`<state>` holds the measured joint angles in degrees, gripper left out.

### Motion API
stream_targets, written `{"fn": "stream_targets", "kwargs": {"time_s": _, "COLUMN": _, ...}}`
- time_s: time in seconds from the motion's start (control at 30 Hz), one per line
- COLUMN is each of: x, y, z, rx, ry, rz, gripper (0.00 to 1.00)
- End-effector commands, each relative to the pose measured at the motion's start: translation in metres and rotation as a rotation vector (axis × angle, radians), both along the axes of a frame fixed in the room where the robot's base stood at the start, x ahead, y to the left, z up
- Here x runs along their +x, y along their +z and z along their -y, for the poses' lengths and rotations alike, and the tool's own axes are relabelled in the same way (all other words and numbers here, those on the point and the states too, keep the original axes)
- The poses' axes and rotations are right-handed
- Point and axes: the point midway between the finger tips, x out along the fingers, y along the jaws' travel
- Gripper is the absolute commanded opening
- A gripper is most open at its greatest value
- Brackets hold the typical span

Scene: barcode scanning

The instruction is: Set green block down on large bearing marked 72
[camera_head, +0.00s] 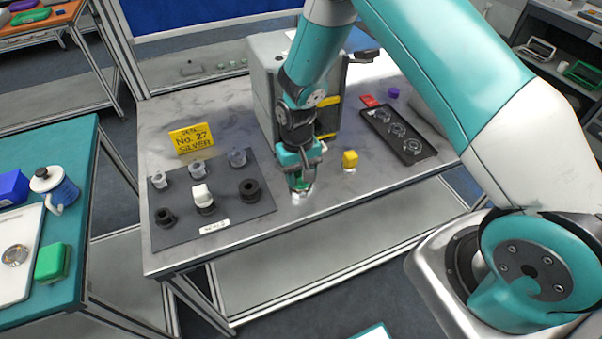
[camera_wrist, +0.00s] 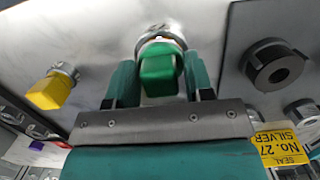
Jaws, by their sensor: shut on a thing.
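My gripper (camera_head: 299,177) is low over the front middle of the grey metal table. In the wrist view its two fingers (camera_wrist: 160,80) are closed on the sides of a green block (camera_wrist: 158,68). In the head view the green block is mostly hidden by the fingers. A silver ring-shaped bearing (camera_head: 300,197) lies right under the block; its rim also shows behind the block in the wrist view (camera_wrist: 160,36). I cannot tell whether block and bearing touch. No mark 72 is readable on the bearing.
A yellow block (camera_head: 350,158) on a silver ring stands just right of my gripper. A dark mat (camera_head: 222,206) with several fittings lies left, behind it a yellow sign (camera_head: 191,139) reading No. 27. A black tray (camera_head: 418,152) lies right. A grey box (camera_head: 268,75) stands behind.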

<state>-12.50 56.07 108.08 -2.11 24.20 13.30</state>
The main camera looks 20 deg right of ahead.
Motion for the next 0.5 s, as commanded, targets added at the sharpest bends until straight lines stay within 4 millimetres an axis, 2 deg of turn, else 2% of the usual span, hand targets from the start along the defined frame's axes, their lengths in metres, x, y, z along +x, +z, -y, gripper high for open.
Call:
{"fn": "stream_targets", "kwargs": {"time_s": 0.43, "x": 0.0, "y": -0.0075, "z": 0.0, "rx": 0.0, "ry": 0.0, "rz": 0.0, "gripper": 0.2}}
{"fn": "stream_targets", "kwargs": {"time_s": 0.47, "x": 0.0001, "y": -0.0063, "z": 0.0, "rx": 0.0, "ry": 0.0, "rz": 0.0, "gripper": 0.55}}
{"fn": "stream_targets", "kwargs": {"time_s": 0.5, "x": 0.0001, "y": -0.006, "z": 0.0, "rx": 0.0, "ry": 0.0, "rz": 0.0, "gripper": 0.64}}
